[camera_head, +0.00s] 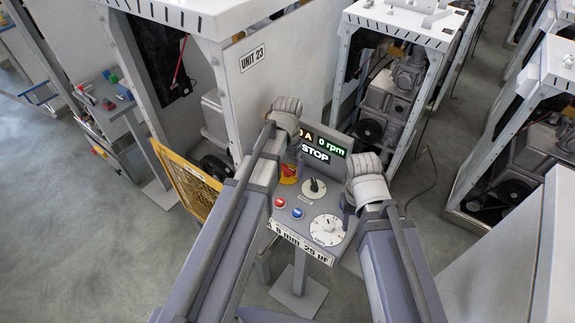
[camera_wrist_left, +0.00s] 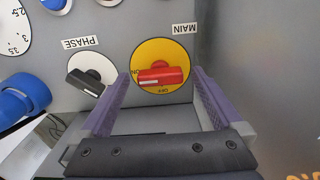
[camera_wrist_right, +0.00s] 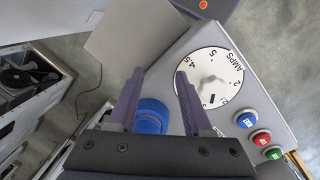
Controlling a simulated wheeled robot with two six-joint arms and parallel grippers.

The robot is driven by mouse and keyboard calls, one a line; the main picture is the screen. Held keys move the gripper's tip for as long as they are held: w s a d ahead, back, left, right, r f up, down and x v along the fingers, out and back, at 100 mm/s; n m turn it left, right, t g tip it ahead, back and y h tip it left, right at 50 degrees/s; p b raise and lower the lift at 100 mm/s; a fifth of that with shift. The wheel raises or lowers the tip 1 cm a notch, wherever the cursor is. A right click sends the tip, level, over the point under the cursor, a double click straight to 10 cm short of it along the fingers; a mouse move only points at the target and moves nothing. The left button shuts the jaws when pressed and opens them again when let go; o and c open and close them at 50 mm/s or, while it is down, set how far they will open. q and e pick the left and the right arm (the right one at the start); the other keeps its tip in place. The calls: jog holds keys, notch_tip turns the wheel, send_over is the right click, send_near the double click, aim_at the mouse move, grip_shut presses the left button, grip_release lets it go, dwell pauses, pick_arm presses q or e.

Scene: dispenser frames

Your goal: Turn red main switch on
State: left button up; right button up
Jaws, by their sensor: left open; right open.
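The red main switch (camera_wrist_left: 160,76) sits on a round yellow plate (camera_wrist_left: 160,54) marked ON and OFF, under an upside-down MAIN label, in the left wrist view. Its handle lies level, its pale mark at the left end near ON. The switch also shows in the head view (camera_head: 288,170). My left gripper (camera_wrist_left: 161,80) is open, its fingers either side of the switch; contact cannot be told. In the head view its fingers are hidden behind my arm. My right gripper (camera_wrist_right: 160,74) is open and empty, beside the AMPS dial (camera_wrist_right: 209,76).
A black phase knob (camera_wrist_left: 86,82) is close to the left gripper. Blue and red buttons (camera_head: 280,202) sit on the panel below the switch. The display (camera_head: 318,149) reads STOP and 0 rpm. A yellow mesh guard (camera_head: 188,182) stands left of the panel.

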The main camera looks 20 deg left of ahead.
aim_at(288, 168)
pick_arm(q)
jog(key=shift+r, duration=0.1)
pick_arm(e)
jog(key=shift+r, duration=0.1)
pick_arm(q)
notch_tip(288, 168, up, 8)
jog(key=p, duration=0.8)
jog(key=shift+f, duration=0.2)
pick_arm(e)
notch_tip(288, 168, up, 8)
jog(key=shift+f, duration=0.2)
